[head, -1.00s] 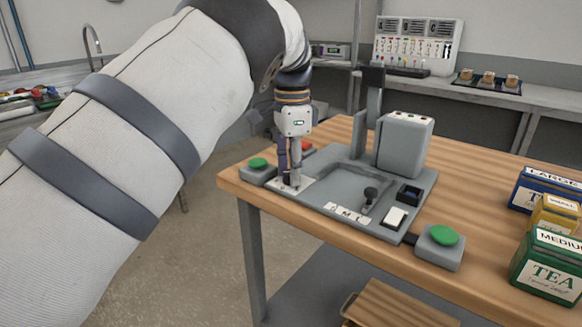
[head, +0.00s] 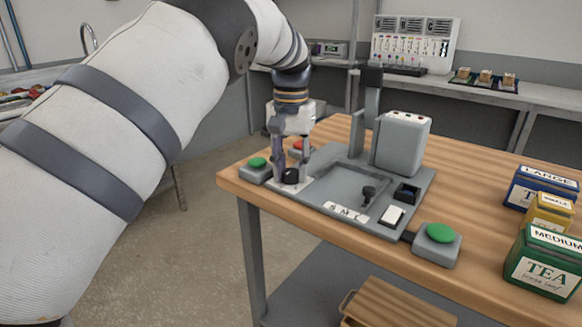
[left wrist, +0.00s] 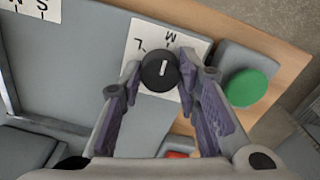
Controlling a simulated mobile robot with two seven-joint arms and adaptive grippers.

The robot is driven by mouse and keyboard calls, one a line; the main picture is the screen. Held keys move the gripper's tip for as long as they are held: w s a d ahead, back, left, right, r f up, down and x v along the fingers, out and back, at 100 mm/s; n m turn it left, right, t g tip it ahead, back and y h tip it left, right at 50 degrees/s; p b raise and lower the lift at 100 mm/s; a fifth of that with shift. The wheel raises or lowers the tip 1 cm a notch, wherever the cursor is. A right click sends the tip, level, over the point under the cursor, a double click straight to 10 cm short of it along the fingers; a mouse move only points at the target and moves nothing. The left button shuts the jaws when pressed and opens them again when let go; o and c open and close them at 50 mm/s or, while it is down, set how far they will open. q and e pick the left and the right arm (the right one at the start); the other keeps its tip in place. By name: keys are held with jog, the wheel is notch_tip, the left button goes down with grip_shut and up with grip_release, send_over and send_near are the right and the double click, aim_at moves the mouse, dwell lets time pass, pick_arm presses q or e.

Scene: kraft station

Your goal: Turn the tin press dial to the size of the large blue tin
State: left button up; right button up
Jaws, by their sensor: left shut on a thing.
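The tin press (head: 345,205) is a grey machine on the wooden table. Its black dial (head: 291,176) sits on a white plate at the press's left end. In the left wrist view the dial (left wrist: 159,71) has a short white line, roughly upright in the picture, near the letters M and L on the plate (left wrist: 146,42). My left gripper (head: 291,172) points down and is shut on the dial, its fingers on either side. The large blue tin (head: 532,194) stands at the right, behind a small yellow tin (head: 551,213). My right gripper is out of view.
Green buttons stand at the press's left (head: 257,163) and front right (head: 437,234); a red one (head: 298,146) is behind the gripper. A green medium tin (head: 540,268) stands at the right edge. A black lever knob (head: 369,191) rises from the press.

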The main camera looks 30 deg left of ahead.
aim_at(291, 171)
pick_arm(q)
jog(key=n, duration=1.1)
jog(key=shift+f+n, duration=0.1)
jog(key=shift+n, duration=0.2)
dwell(0.3)
jog(key=o, duration=1.2)
jog(key=shift+r, duration=6.05)
